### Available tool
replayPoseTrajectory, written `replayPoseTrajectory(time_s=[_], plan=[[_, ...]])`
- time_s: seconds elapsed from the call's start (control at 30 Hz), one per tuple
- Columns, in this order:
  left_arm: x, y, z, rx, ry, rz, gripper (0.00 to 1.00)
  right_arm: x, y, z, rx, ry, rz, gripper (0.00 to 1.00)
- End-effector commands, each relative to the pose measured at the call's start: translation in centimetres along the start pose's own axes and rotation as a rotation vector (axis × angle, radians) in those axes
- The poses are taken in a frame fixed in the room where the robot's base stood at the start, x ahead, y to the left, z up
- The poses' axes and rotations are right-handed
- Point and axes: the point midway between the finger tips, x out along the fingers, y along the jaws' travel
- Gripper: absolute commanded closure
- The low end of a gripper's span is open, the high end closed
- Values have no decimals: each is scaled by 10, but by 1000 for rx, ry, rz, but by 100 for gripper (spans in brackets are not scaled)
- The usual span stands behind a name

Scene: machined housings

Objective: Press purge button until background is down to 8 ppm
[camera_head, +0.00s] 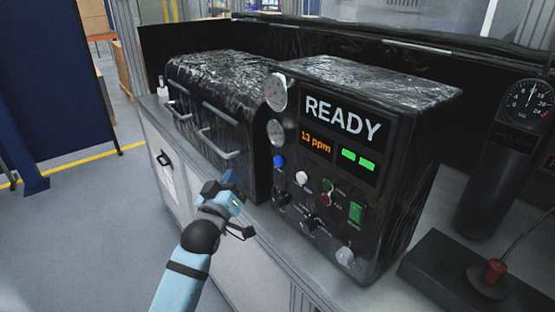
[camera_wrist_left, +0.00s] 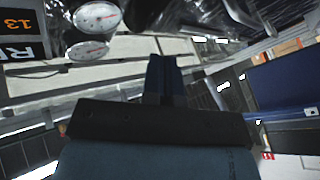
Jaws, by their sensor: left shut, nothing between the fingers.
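The black instrument (camera_head: 395,180) stands on the bench with a sign reading READY. Its orange display (camera_head: 317,143) reads 13 ppm, and the "13" shows upside down in the left wrist view (camera_wrist_left: 16,21). A blue button (camera_head: 279,161) and a white button (camera_head: 302,178) sit on the front panel; their labels are too small to read, so I cannot tell which is purge. My left gripper (camera_head: 233,181) is shut and empty, left of the panel and apart from the buttons. Its closed fingers show in the left wrist view (camera_wrist_left: 164,72). My right gripper is out of view.
A black cabinet with bar handles (camera_head: 215,105) stands left of the instrument. Two round gauges (camera_head: 276,93) are on the panel's left edge. Knobs and a green switch (camera_head: 356,212) lie lower. A cylinder with a dial (camera_head: 490,180) and a red-knobbed base (camera_head: 495,271) stand at right.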

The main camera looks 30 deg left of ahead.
Motion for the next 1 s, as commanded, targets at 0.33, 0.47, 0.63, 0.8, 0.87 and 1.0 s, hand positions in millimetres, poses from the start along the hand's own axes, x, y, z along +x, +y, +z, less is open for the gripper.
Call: replayPoseTrajectory(time_s=[0.33,0.47,0.63,0.8,0.87,1.0], plan=[[1,0,0,0,0,0,100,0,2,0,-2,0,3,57],[7,3,4,0,1,0,100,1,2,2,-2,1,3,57],[23,13,14,-2,2,1,100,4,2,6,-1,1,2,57],[43,22,25,-1,2,0,100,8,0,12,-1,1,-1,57],[49,26,28,-1,2,0,100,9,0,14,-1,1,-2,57],[61,33,33,-1,1,0,100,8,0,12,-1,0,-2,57]])
